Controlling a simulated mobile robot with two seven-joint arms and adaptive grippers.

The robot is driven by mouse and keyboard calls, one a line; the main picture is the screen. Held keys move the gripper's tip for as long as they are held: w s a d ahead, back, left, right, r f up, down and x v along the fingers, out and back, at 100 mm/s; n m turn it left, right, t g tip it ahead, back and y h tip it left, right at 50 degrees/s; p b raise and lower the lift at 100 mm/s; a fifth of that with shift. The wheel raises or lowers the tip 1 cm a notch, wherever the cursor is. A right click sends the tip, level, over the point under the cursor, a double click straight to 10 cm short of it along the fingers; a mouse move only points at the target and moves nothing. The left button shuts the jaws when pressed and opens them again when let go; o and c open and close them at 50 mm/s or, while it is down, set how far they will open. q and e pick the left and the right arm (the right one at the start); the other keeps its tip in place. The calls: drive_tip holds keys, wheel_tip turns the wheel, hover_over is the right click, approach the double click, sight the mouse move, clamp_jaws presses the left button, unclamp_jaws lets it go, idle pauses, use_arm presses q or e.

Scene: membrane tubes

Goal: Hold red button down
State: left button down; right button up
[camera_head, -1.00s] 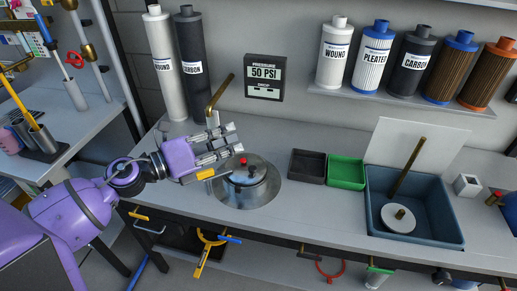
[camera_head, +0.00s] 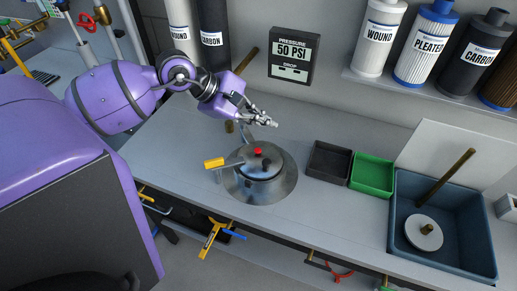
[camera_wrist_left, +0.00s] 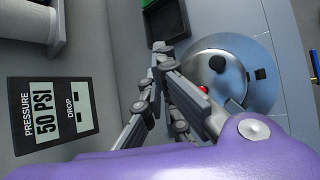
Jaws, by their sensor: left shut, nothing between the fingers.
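The red button (camera_head: 258,151) sits on top of the lid of a round metal housing (camera_head: 262,186) set in the counter. A black knob (camera_head: 266,163) is beside it on the lid. My left gripper (camera_head: 275,124) is shut and empty, above and behind the button, apart from it in the head view. In the left wrist view the red button (camera_wrist_left: 204,90) shows partly hidden behind my left gripper's fingers (camera_wrist_left: 160,50). The housing lid (camera_wrist_left: 203,72) is beyond them. My right gripper is not in view.
A yellow handle (camera_head: 214,163) sticks out at the housing's left. A pressure display (camera_head: 292,58) reads 50 PSI on the wall behind. Black (camera_head: 328,162) and green (camera_head: 372,175) trays and a blue basin (camera_head: 445,255) stand to the right. The counter left of the housing is clear.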

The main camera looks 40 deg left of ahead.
use_arm(q)
drive_tip(key=b, duration=0.4)
hover_over(258, 151)
drive_tip(key=d, duration=0.2)
drive_tip(key=f, duration=0.9)
drive_tip(key=shift+s+a, duration=0.25)
drive_tip(key=shift+r, duration=0.1)
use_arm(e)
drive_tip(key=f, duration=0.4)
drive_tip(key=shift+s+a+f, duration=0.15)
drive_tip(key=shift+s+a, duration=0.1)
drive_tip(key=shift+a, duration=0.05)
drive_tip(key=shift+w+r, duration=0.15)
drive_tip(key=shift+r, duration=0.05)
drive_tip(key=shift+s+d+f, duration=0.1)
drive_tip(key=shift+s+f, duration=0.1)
use_arm(q)
drive_tip(key=shift+f+b, duration=0.4)
drive_tip(key=shift+b, duration=0.05)
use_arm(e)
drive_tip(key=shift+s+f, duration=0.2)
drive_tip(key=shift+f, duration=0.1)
use_arm(q)
drive_tip(key=shift+f+b, duration=0.3)
drive_tip(key=shift+f, duration=0.15)
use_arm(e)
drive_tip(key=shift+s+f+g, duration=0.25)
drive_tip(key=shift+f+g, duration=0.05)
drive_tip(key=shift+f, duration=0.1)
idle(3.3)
